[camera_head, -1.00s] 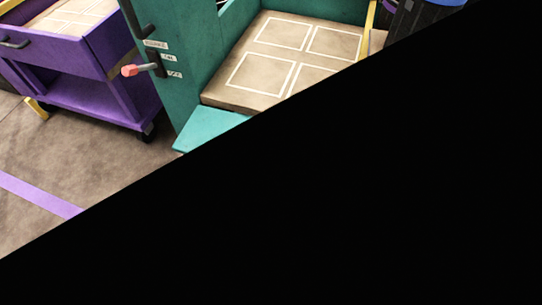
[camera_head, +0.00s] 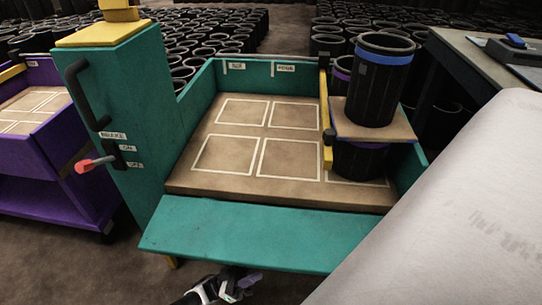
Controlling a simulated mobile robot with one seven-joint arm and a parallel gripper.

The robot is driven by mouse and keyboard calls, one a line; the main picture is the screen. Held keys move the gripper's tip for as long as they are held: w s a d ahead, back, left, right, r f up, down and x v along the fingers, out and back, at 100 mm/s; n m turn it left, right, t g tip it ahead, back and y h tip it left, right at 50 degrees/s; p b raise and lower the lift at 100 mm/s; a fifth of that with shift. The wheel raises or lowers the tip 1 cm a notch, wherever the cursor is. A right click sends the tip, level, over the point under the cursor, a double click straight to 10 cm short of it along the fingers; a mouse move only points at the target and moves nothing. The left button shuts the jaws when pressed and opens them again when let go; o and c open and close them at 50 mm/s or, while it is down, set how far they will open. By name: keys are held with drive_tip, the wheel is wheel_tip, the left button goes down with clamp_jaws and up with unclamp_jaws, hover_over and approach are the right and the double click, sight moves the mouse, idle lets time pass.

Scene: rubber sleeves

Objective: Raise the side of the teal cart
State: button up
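The teal cart (camera_head: 153,130) stands in the middle of the head view. Its near side (camera_head: 262,236) hangs folded outward and down, leaving the brown deck (camera_head: 228,186) open at the front. The back wall (camera_head: 270,80) stands upright. A dark gripper (camera_head: 222,288), mine, shows at the bottom edge, just below the lowered side's lower edge, partly cut off. Its fingers are too small and dark to tell open from shut. I cannot tell whether it touches the side.
Black sleeves, one blue-banded (camera_head: 378,82), are stacked on the deck's right with a board (camera_head: 372,124) between. A yellow bar (camera_head: 326,120) stands beside them. A red-tipped lever (camera_head: 95,163) sticks out left. A purple cart (camera_head: 62,150) stands left, a table (camera_head: 480,60) right.

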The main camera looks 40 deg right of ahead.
sight(271, 262)
drive_tip(key=p+x, duration=0.1)
drive_tip(key=x, duration=0.5)
drive_tip(key=shift+r, duration=0.1)
drive_tip(key=shift+c, duration=0.2)
clamp_jaws()
